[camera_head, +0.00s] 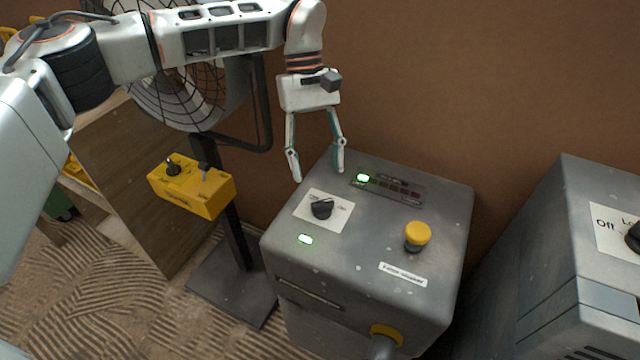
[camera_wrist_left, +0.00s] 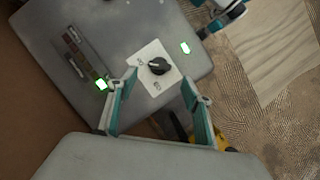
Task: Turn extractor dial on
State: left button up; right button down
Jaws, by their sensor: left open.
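The black dial (camera_head: 321,208) sits on a white label plate on top of a grey metal box (camera_head: 350,255). It also shows in the left wrist view (camera_wrist_left: 159,67), between and just beyond my fingertips. I cannot tell which mark it points to. My left gripper (camera_head: 318,175) is open and empty, fingers pointing down, above the back edge of the box. In the left wrist view the open fingers (camera_wrist_left: 159,85) spread on either side of the dial, apart from it. A teal-fingered part, likely my right gripper (camera_wrist_left: 226,16), shows at the top of that view, partly cut off.
The box carries a yellow knob (camera_head: 417,234), a lit green lamp (camera_head: 305,239) and an indicator strip (camera_head: 388,189) with a green light. A second grey machine (camera_head: 570,240) stands right. A fan stand with a yellow control box (camera_head: 192,187) stands left. A brown wall is behind.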

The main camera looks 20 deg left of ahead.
pick_arm(q)
jog(key=v, duration=0.4)
jog(key=shift+w+a+r, duration=0.1)
jog(key=shift+w+r, duration=0.05)
jog(key=shift+r, duration=0.15)
